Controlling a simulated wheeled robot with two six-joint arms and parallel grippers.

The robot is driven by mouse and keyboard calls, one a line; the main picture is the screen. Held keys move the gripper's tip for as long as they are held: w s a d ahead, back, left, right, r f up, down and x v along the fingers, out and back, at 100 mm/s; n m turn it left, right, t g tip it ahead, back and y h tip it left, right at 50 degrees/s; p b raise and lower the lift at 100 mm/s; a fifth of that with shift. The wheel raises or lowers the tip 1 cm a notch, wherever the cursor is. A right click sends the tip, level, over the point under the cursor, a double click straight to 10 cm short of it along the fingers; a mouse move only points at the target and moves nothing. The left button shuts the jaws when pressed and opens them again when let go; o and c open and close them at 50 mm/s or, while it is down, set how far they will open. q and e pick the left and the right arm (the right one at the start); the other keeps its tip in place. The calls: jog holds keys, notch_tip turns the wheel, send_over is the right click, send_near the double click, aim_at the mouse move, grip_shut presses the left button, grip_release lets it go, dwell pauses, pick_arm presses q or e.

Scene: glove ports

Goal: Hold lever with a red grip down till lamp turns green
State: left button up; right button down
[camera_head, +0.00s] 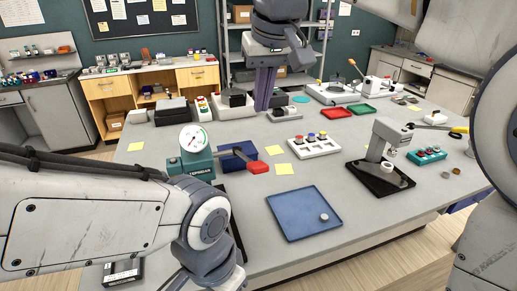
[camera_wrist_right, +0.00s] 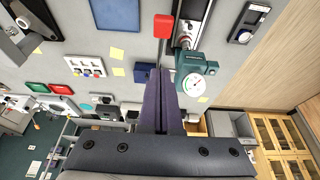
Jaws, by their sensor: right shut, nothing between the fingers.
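The lever's red grip (camera_head: 257,167) sticks out to the right of a teal press with a white dial gauge (camera_head: 194,138) on the table. The red grip also shows in the right wrist view (camera_wrist_right: 163,26), beyond my fingertips, with the teal body (camera_wrist_right: 192,66) to its right. My right gripper (camera_head: 262,107) is shut and empty, its purple fingers pointing down behind the lever and apart from it; its fingers also show in the wrist view (camera_wrist_right: 159,72). My left arm crosses the lower left, its gripper out of view. I cannot make out a lamp.
A blue tray (camera_head: 290,222) with a small round part lies in front of the lever. A white button box (camera_head: 313,147), yellow notes and a grey stand on a black base (camera_head: 380,179) are to the right. Red and green trays (camera_head: 336,113) lie farther back.

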jog(key=shift+f, duration=0.1)
send_over(256, 162)
jog(key=f, duration=0.5)
jog(key=f+p, duration=0.1)
jog(key=f, duration=0.2)
jog(key=shift+s+d+f, duration=0.1)
jog(key=shift+s, duration=0.2)
jog(key=f, duration=0.3)
jog(key=shift+s+d+f, duration=0.1)
jog(key=shift+s+f, duration=0.05)
jog(key=shift+s, duration=0.25)
jog(key=shift+s+d+f, duration=0.1)
jog(key=shift+s+f, duration=0.1)
jog(key=shift+f, duration=0.45)
